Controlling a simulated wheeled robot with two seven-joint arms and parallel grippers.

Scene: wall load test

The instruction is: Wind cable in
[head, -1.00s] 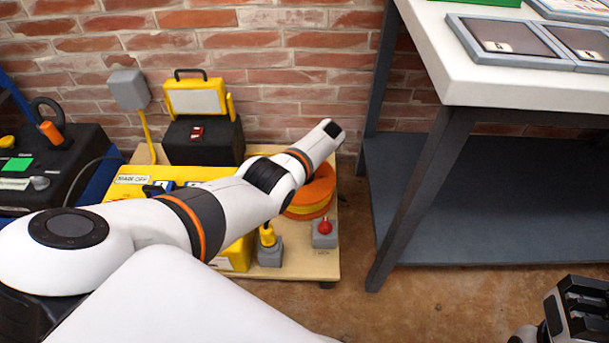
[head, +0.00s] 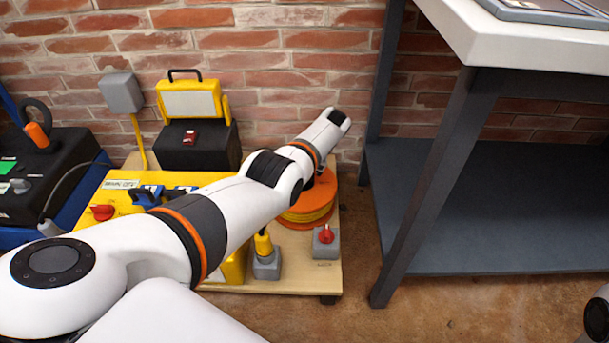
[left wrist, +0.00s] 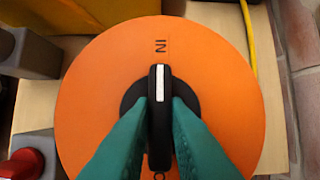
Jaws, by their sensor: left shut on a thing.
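The orange cable reel (head: 312,203) stands on the wooden board beside the wall, with yellow cable showing around its side. In the left wrist view its orange top disc (left wrist: 95,95) fills the middle, with the label "IN" (left wrist: 161,46) at the top and another label mostly hidden at the bottom. A black knob (left wrist: 159,78) with a white line sits at the disc's centre, the line pointing toward "IN". My left gripper (left wrist: 159,105) has its green fingers shut on this knob from both sides. In the head view my arm hides the gripper and part of the reel. My right gripper is not in view.
A grey box with a red knob (head: 326,236) and a grey box with a yellow plug (head: 265,257) stand in front of the reel. A yellow-framed lamp (head: 190,100) sits on a black case behind. A white-topped workbench (head: 500,35) stands to the right.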

